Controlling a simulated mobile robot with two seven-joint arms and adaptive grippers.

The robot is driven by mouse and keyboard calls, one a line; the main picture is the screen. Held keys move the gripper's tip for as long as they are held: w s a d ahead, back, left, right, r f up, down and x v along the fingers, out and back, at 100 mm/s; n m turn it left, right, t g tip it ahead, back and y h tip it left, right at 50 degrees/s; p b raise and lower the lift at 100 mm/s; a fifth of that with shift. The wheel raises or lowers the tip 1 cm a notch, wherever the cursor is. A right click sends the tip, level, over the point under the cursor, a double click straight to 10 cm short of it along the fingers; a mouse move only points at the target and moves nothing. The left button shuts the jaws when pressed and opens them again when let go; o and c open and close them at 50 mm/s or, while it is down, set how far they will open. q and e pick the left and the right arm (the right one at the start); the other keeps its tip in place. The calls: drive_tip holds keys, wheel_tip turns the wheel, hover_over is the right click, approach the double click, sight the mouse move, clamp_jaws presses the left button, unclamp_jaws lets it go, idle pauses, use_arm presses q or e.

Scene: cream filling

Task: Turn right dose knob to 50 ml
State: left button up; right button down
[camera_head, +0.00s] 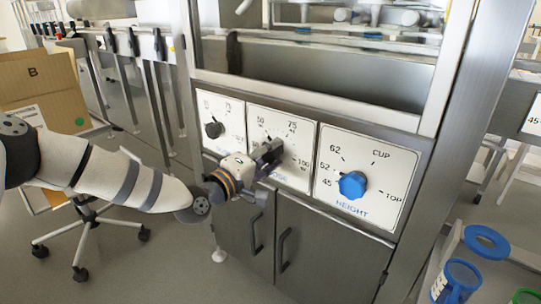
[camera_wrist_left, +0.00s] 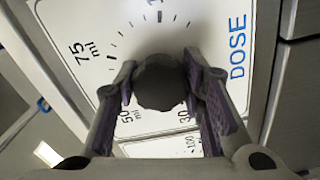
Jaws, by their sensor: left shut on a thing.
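The middle panel (camera_head: 303,136) on the steel machine is white, with a dial scale reading 50, 75 and 100 ml. My left gripper (camera_head: 266,157) is at this panel and covers most of its knob. In the left wrist view the dark round dose knob (camera_wrist_left: 160,80) sits between the two purple-padded fingers (camera_wrist_left: 163,98), which are shut on it. The scale there shows 75 ml, 50 ml, a 30 and the word DOSE. The knob's pointer cannot be made out. My right gripper is not in view.
A left panel (camera_head: 207,104) has a small black knob (camera_head: 214,130). Cabinet doors with dark handles (camera_head: 283,249) are below.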

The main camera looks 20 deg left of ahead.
use_arm(q)
drive_tip(key=o, duration=1.2)
drive_tip(key=v, duration=1.2)
